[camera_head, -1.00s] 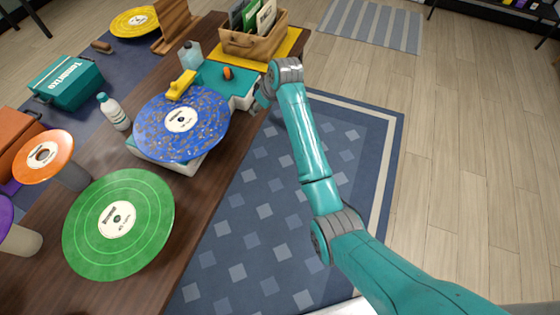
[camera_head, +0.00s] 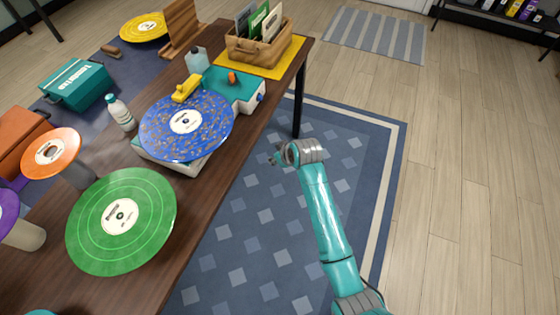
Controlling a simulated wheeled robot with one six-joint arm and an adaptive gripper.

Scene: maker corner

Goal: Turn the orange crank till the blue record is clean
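The blue record (camera_head: 209,132) lies flat on a white and teal cleaning machine (camera_head: 241,83). Brownish specks cover its surface around a white label. A yellow brush arm (camera_head: 188,88) reaches over its far edge. The orange crank (camera_head: 232,77) is a small knob on top of the teal part, behind the record. My gripper (camera_head: 273,157) is to the right of the table, above the rug and apart from the machine and crank. Its fingers are small and partly hidden by the wrist, so I cannot tell whether it is open or shut.
A green record (camera_head: 119,229) is near the front of the wooden table (camera_head: 185,217), with an orange record (camera_head: 71,146) left of it. A bottle (camera_head: 120,113) stands left of the machine. A record crate (camera_head: 266,50) is behind it. The rug (camera_head: 300,217) right of the table is clear.

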